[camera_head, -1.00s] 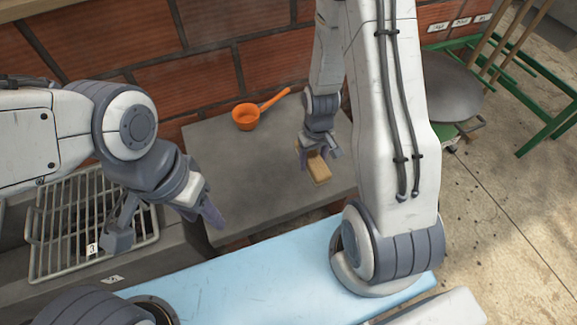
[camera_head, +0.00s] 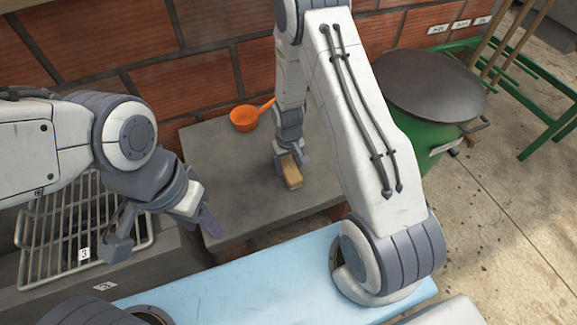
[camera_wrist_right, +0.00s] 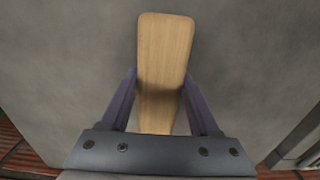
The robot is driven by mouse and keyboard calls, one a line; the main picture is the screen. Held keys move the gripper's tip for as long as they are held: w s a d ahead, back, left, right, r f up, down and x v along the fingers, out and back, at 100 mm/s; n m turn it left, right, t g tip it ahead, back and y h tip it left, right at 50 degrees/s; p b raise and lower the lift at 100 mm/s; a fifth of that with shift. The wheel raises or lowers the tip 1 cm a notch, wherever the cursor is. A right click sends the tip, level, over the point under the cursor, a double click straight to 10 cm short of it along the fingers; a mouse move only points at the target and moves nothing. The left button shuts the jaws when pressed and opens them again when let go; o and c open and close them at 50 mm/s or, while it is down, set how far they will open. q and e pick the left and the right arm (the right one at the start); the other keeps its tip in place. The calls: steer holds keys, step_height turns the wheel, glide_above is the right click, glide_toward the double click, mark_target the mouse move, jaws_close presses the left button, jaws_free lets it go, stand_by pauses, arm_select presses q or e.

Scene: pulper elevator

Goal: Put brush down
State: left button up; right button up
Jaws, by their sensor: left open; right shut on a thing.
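The brush (camera_head: 292,174) has a light wooden body. In the head view it is at the grey bench top (camera_head: 222,180), right of its middle. My right gripper (camera_head: 288,160) is shut on the brush. The right wrist view shows the brush (camera_wrist_right: 165,60) between the two purple fingers of the gripper (camera_wrist_right: 160,95), with grey surface behind it. I cannot tell whether the brush touches the bench. Its bristles are hidden. My left gripper (camera_head: 165,232) is open and empty, left of the bench and near the wire rack.
An orange ladle (camera_head: 245,118) lies at the back of the bench, close behind my right gripper. A metal wire rack (camera_head: 70,235) is at the left. A green lidded bin (camera_head: 430,140) stands at the right. The bench's left and front areas are clear.

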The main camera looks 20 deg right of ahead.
steer(key=shift+f, duration=0.15)
steer(key=o, duration=1.3)
